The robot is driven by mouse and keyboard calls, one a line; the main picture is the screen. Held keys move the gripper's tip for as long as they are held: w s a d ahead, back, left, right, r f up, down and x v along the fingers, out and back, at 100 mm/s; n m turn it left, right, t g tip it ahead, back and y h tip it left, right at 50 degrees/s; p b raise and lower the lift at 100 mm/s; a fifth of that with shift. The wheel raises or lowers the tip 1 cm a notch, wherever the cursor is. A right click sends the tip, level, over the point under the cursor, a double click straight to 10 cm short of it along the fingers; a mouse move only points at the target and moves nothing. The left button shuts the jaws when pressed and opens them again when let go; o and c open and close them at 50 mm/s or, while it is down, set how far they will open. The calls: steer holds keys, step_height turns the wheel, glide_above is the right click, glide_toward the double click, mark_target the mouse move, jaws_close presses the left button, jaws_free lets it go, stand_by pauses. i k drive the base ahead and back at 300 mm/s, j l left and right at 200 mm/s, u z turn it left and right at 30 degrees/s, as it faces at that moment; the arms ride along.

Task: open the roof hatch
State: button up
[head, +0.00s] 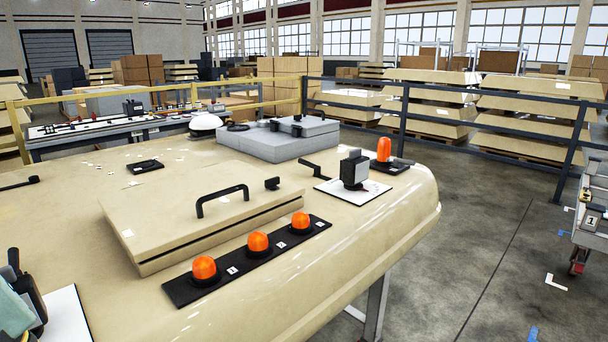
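The roof hatch (172,208) is a beige rectangular panel on the cab roof, left of the middle in the head view. It lies flat over a raised beige frame, with a thin dark gap along its near edge. A black bar handle (222,198) stands on top near its right side. A small black fitting (272,183) sits by its far right corner. I cannot tell whether that fitting is a latch. No part of my gripper can be made out.
A black strip (230,271) with three orange beacons lies in front of the hatch. A grey-black device (354,168) on a white plate and another orange beacon (384,150) stand right. A grey box (278,142) lies behind. A teal item (12,312) is cut off lower left.

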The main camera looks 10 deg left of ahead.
mark_target(151, 219)
steer(key=i+l+u, duration=0.1)
steer(key=l, duration=0.3)
steer(key=i, duration=0.95)
